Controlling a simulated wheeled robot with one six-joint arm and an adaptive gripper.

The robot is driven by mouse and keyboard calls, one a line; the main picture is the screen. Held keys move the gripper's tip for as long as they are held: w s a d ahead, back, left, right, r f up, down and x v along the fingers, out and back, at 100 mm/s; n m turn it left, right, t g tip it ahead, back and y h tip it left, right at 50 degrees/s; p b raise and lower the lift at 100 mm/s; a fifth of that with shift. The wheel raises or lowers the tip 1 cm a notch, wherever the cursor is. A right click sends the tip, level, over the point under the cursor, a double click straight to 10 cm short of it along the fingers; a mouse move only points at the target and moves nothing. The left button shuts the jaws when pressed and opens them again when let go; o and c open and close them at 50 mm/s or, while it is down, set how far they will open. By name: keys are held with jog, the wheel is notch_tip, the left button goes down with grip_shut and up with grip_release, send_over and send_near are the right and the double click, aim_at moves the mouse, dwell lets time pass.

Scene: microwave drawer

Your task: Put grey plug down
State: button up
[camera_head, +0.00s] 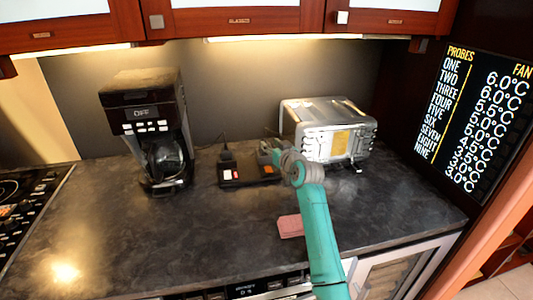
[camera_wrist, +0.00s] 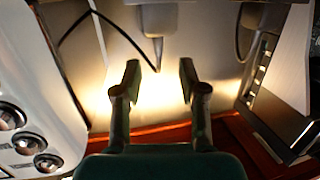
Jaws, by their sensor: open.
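The wrist view is roughly upside down. In it a grey plug (camera_wrist: 154,28) with a tapered end shows at the top centre, at a dark-edged base. Its narrow tip reaches toward the gap between my fingertips. My gripper (camera_wrist: 160,80) is open, with a clear gap between its fingers, and neither finger visibly touches the plug. In the head view my gripper (camera_head: 270,150) is over the right part of a black power strip (camera_head: 245,182), left of the toaster. The grey plug cannot be told apart from my gripper there.
A black plug (camera_head: 226,156) stands on the strip's left part. A coffee maker (camera_head: 148,115) stands to the left and a silver toaster (camera_head: 322,125) to the right. A pink block (camera_head: 290,226) lies near the counter's front. The front-left counter is clear; cabinets (camera_head: 240,22) hang above.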

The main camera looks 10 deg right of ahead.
aim_at(265, 139)
jog(key=shift+x, duration=3.1)
jog(key=shift+c, duration=0.3)
grip_shut()
